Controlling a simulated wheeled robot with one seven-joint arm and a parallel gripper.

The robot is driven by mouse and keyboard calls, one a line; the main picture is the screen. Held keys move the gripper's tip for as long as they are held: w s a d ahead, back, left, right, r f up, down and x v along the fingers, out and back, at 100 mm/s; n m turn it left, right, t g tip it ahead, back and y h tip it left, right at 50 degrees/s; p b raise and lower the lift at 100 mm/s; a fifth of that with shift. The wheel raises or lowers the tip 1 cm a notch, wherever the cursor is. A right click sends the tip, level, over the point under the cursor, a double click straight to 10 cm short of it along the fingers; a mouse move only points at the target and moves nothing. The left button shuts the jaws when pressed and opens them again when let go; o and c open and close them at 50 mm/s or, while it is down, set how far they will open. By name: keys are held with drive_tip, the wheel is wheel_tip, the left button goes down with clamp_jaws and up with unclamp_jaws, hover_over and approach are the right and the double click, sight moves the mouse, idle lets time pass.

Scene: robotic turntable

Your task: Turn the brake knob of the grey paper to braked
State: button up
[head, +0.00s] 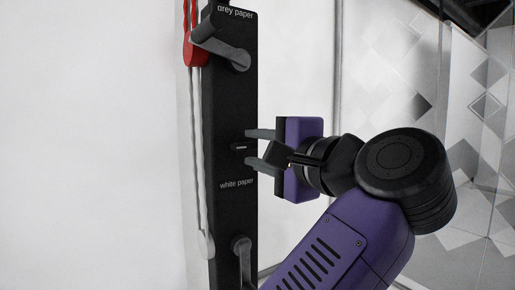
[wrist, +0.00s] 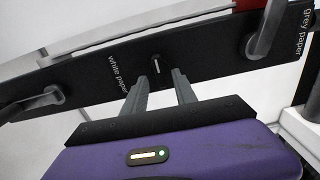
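The small black knob (head: 240,147) with a pale line is on the dark upright panel (head: 222,105), below the "grey paper" lever and just above the "white paper" label. In the head view its line lies about level. The knob also shows in the wrist view (wrist: 156,65), between and just beyond the fingertips. My gripper (head: 249,147) is open, its two grey fingers pointing at the panel, one above and one below the knob. In the wrist view the fingers (wrist: 161,82) stand apart with nothing between them. I cannot tell whether they touch the panel.
A grey lever (head: 225,50) sits under the "grey paper" label, beside a red handle (head: 195,50) on a pale cord. Another grey lever (head: 242,258) is below the "white paper" label. A patterned glass-like wall (head: 470,130) stands at right.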

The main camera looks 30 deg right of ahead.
drive_tip(key=shift+s, duration=0.1)
drive_tip(key=s+b, duration=0.1)
drive_tip(key=s, duration=0.6)
drive_tip(key=shift+s+d, duration=0.3)
drive_tip(key=shift+d, duration=0.15)
